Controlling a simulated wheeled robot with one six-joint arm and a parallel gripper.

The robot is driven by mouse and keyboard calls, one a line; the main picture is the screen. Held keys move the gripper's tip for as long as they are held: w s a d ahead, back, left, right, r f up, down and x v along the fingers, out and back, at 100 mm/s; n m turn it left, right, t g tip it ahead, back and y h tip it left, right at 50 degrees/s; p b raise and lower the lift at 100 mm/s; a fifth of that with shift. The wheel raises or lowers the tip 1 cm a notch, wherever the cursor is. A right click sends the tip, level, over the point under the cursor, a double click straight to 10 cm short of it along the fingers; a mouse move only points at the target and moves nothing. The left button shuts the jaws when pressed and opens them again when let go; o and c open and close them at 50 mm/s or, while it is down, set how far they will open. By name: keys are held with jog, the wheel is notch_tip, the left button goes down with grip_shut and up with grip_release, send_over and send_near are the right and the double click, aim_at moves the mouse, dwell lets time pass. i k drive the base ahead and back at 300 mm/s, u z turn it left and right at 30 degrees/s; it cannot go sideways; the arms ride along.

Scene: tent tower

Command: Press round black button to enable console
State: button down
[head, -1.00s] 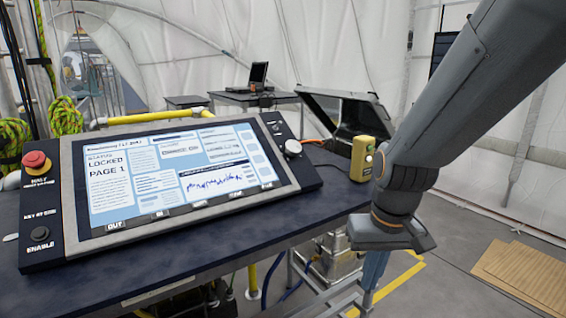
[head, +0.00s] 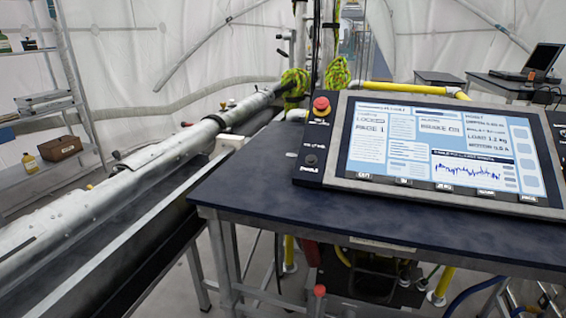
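The console (head: 440,150) lies tilted on the dark table at the right of the head view. Its lit screen reads "LOCKED" and "PAGE 1", with "BRAKE ON" beside it. The round black button (head: 311,159) is small and sits low on the console's left side panel, above a label that seems to read "ENABLE". A red mushroom button (head: 321,105) is at the top of the same panel. My gripper and arm are out of view. The console's right edge is cut off by the picture.
The dark table top (head: 255,190) is clear left of the console. A long silver tube (head: 110,190) on a rail runs along the table's left side. Yellow-green rope (head: 337,75) hangs behind the console. A laptop (head: 540,62) stands on a back table. Shelves are at the far left.

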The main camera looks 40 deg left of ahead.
aim_at(310, 158)
jog(key=u, duration=1.65)
